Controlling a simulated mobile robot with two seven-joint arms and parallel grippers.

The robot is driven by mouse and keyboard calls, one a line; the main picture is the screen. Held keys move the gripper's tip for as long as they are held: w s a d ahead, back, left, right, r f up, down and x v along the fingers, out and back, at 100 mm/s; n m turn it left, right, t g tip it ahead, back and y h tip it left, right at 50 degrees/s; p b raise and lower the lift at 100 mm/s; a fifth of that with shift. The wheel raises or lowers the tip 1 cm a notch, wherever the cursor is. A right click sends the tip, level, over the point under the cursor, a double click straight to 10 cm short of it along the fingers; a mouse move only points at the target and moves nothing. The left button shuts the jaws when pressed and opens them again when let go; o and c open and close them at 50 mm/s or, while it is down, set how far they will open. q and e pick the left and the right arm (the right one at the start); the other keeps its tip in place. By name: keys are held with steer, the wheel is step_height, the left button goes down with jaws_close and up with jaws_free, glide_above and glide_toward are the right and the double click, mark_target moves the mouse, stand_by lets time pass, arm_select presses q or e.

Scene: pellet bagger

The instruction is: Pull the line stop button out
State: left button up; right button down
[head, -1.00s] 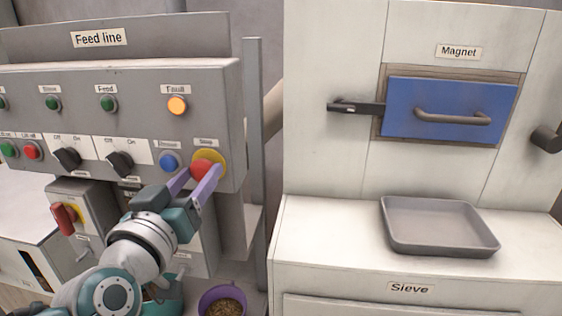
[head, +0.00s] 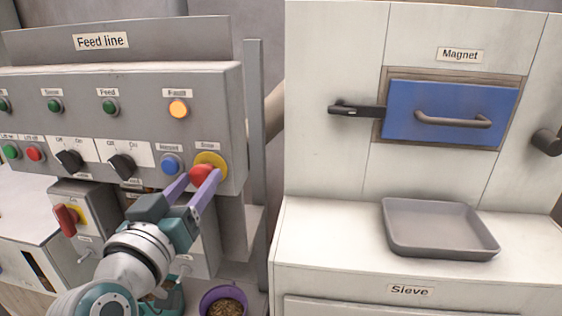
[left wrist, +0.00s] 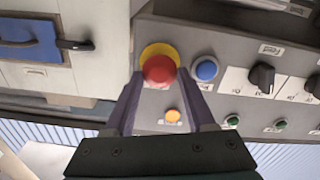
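The line stop button (head: 203,173) is a red mushroom head on a yellow disc (head: 214,159), at the lower right of the grey Feed line panel. My left gripper (head: 199,179) has its two purple fingers on either side of the red head and looks shut on it. In the left wrist view the red head (left wrist: 158,69) sits between the fingertips (left wrist: 161,77), which are about as far apart as the head is wide. The fingers hide part of the button's sides. My right gripper is not in view.
A blue button (head: 170,165) sits close left of the stop button, with black rotary switches (head: 122,166) farther left. An orange lamp (head: 178,109) is above. A grey post (head: 255,150) stands to the right. A purple bowl of pellets (head: 222,303) is below.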

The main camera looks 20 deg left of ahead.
arm_select(q)
steer(key=shift+o, duration=0.7)
steer(key=shift+s, duration=0.15)
steer(key=o, duration=0.3)
steer(key=v, duration=1)
steer(key=shift+b, duration=0.3)
